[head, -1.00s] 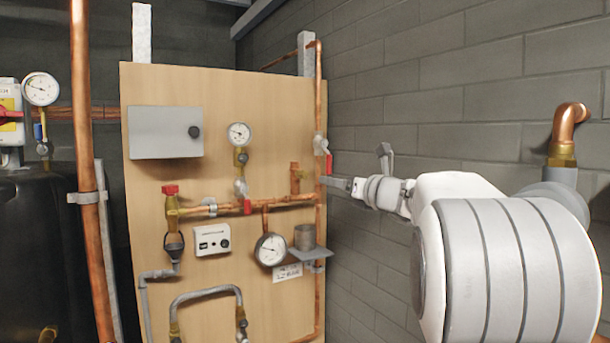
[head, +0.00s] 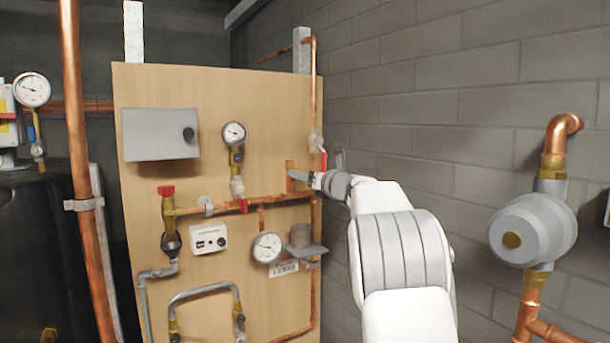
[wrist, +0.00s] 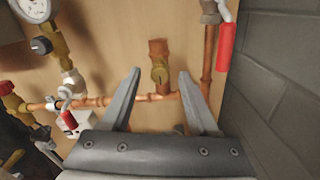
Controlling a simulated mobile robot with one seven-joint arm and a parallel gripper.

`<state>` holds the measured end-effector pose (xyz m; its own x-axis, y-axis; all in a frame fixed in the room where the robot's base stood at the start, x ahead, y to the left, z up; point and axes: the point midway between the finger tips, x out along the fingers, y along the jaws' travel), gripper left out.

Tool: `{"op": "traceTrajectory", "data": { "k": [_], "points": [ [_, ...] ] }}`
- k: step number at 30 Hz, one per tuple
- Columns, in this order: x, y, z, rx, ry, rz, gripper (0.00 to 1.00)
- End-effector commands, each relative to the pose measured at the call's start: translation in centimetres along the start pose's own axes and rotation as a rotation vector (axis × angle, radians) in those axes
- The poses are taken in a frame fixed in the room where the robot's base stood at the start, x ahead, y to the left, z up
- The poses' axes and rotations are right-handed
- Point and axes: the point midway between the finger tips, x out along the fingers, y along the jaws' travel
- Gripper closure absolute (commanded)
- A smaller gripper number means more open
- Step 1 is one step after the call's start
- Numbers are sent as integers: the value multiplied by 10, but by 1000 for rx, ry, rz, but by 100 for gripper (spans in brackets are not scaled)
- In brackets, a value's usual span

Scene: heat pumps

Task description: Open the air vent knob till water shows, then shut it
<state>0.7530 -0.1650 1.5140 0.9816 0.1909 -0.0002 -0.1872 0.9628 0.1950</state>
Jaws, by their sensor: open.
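The air vent, a short copper stub (wrist: 158,48) with a small brass knob (wrist: 159,73), stands up from the horizontal copper pipe, seen in the wrist view. My gripper (wrist: 160,76) is open. Its two grey fingers lie left and right of the knob in that picture, with gaps on both sides; I cannot tell how near in depth. No water is visible.
A gauge (head: 268,247) hangs lower left. The brick wall (head: 430,130) borders the right side.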

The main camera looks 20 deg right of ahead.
Motion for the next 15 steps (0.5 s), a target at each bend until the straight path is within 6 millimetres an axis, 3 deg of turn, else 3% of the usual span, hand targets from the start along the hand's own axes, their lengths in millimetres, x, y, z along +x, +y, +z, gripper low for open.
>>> {"op": "traceTrajectory", "data": {
  "k": [5, 12, 15],
  "points": [
    [0, 0, 0, 0, 0, 0, 43],
    [0, 0, 0, 0, 0, 1, 86],
    [0, 0, 0, 0, 0, 1, 100]
  ]
}}
